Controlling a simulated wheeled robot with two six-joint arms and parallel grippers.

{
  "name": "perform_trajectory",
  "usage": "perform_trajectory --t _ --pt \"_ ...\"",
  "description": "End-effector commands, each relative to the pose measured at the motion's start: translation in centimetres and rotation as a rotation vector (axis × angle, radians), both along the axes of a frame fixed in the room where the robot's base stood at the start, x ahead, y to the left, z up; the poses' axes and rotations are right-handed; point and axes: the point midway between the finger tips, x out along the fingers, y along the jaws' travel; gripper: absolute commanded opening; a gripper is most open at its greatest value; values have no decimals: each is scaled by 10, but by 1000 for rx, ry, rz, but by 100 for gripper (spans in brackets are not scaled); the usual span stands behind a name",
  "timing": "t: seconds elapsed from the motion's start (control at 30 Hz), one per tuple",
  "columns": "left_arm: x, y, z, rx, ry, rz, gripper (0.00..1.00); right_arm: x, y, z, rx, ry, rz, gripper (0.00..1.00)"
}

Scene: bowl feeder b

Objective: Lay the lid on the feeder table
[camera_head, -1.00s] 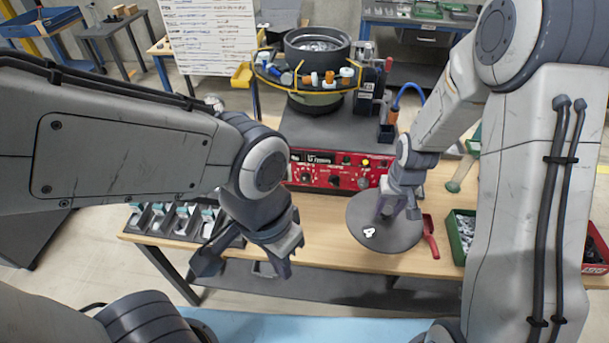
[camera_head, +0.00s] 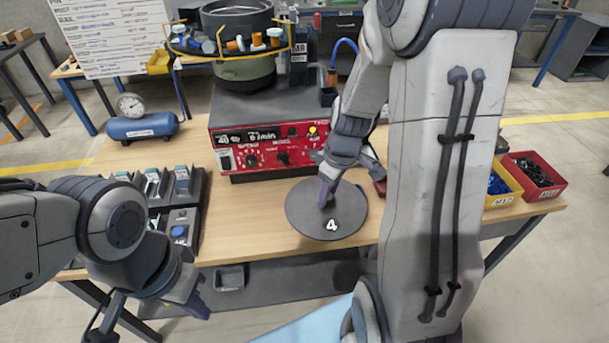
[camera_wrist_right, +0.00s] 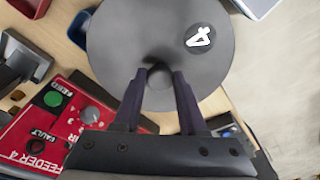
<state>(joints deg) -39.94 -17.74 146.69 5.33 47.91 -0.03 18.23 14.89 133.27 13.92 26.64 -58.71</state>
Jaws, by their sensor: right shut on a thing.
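The lid (camera_head: 300,215) is a flat dark grey disc with a white "4" on a dark round label. It is at the front of the wooden feeder table (camera_head: 250,235), before the red control box. I cannot tell whether its underside touches the wood. My right gripper (camera_head: 327,197) is shut on the knob at the lid's middle. In the right wrist view the lid (camera_wrist_right: 115,45) lies beyond the fingers (camera_wrist_right: 160,78), and the knob is mostly hidden between them. My left gripper (camera_head: 150,312) is open and empty, low at the left in front of the table.
The bowl feeder (camera_head: 240,40) stands behind the red control box (camera_head: 265,150). Grey trays (camera_head: 180,215) and a blue tank with a gauge (camera_head: 142,127) are left. Yellow (camera_head: 500,188) and red (camera_head: 535,175) bins are right. Bare wood lies left of the lid.

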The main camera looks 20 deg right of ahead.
Motion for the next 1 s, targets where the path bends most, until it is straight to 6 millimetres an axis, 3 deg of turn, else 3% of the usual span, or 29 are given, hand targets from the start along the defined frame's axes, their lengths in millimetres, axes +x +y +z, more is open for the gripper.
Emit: perform_trajectory --t 0.53,0.67,1.0 --pt "0 0 21 -1 -1 0 0 88 58 -61 0 0 14 0" --pt "0 0 22 -1 -1 0 0 95 63 -67 1 -1 12 0" --pt "0 0 21 -1 -1 0 0 96 63 -107 0 0 10 0"
